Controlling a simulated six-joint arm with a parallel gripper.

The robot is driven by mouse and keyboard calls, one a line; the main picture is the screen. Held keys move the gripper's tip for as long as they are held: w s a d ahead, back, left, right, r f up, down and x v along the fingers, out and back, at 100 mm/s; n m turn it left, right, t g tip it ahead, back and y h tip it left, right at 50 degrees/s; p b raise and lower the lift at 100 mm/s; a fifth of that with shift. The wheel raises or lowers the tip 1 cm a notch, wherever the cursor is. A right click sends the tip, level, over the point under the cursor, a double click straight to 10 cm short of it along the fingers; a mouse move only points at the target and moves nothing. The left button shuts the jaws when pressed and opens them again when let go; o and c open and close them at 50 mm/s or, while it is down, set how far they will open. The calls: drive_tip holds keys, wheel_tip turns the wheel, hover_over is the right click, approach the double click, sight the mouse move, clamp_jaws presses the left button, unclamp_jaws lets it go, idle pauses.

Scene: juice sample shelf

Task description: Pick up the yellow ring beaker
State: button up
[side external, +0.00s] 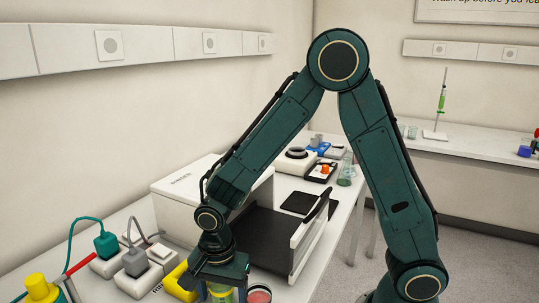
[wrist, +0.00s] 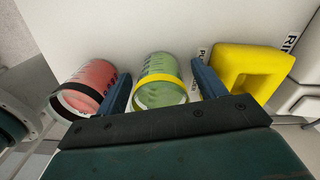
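The yellow ring beaker (wrist: 160,82) is a clear beaker with green contents and a yellow band at its rim. It stands between the two blue fingers of my gripper (wrist: 161,88) in the wrist view. Narrow gaps show on both sides, so the fingers look open around it and not pressed on it. In the side external view my gripper (side external: 220,289) points down at the bottom edge, and the beaker (side external: 221,292) shows only partly beneath it.
A beaker with red contents and a black ring (wrist: 78,99) stands close left of my gripper. In the side external view, a white machine with a dark tray (side external: 257,236) stands behind my gripper.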

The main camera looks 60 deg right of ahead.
drive_tip(key=c, duration=1)
drive_tip(key=shift+r, duration=0.2)
wheel_tip(320, 180, up, 20)
drive_tip(key=shift+f, duration=0.15)
idle(0.4)
